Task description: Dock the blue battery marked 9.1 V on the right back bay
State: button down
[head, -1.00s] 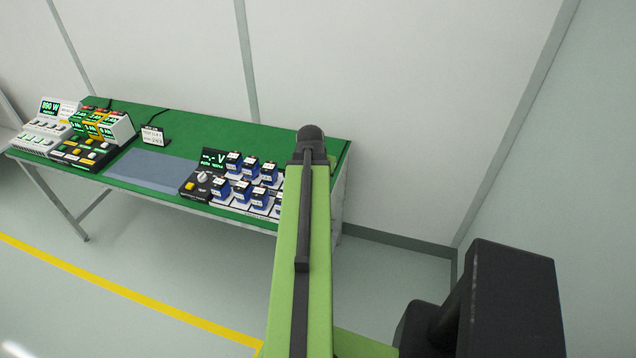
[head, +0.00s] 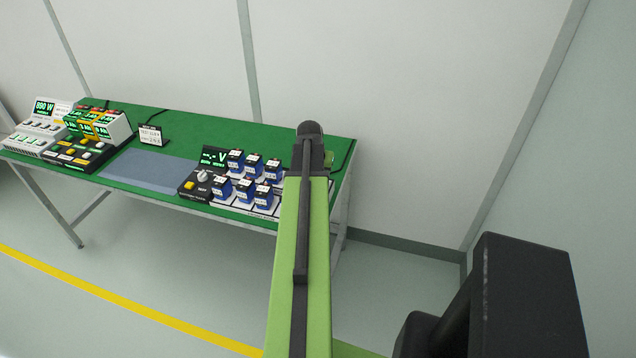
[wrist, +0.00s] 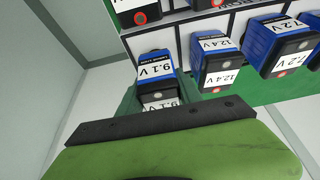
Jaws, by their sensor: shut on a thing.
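The blue battery marked 9.1 V (wrist: 155,66) is in the wrist view, with white labels and a dark end. Whether the battery is clear of the surface below is not plain. In the head view my arm hides the gripper and this battery. At the far left of the table a black dock (head: 62,158) carries several units with green displays; its bays are too small to tell apart.
Blue batteries marked 12.4 V (wrist: 215,62) and 7.2 V (wrist: 280,45) stand beside the held one. A tester with a knob (head: 203,178) is left of the battery rack. A grey-blue mat (head: 150,170) lies clear on the green table (head: 205,135). A sign (head: 151,135) stands behind it.

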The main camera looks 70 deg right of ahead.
notch_tip(320, 180, down, 2)
jog(key=shift+d+f+b, duration=0.1)
jog(key=shift+f+b, duration=0.15)
jog(key=shift+b, duration=0.25)
jog(key=shift+r, duration=0.25)
jog(key=shift+f, duration=0.15)
jog(key=c, duration=0.8)
grip_release()
jog(key=p+v, duration=1.1)
jog(key=v, duration=0.1)
